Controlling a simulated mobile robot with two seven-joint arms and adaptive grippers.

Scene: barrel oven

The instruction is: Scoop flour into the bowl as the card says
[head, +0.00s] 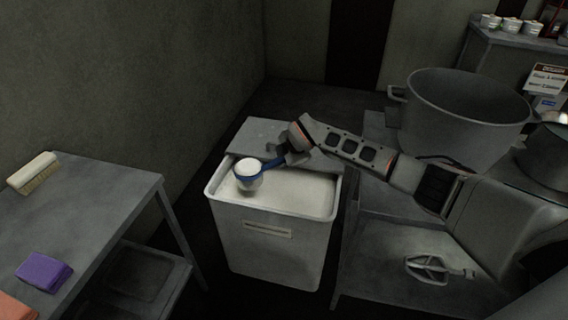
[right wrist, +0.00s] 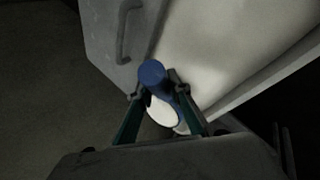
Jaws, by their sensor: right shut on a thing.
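A flour bin (head: 265,232) stands on the floor in the middle, its inside holding white flour (head: 300,192). My right gripper (head: 285,158) is shut on the blue handle of a scoop (head: 246,182), over the bin's open top. The scoop's cup is heaped with white flour. In the right wrist view the scoop (right wrist: 153,75) shows between the fingers of my right gripper (right wrist: 163,95). A large grey mixing bowl (head: 465,110) stands at the right. A card (head: 547,79) hangs at the far right; its small print is too blurred to read. My left gripper is not in view.
A grey lid (head: 252,136) covers the back of the bin. A table at the left (head: 100,195) holds a brush (head: 33,172) and a purple cloth (head: 44,271). A metal beater (head: 437,268) lies on a low shelf. Several small tubs (head: 510,24) stand at the back right.

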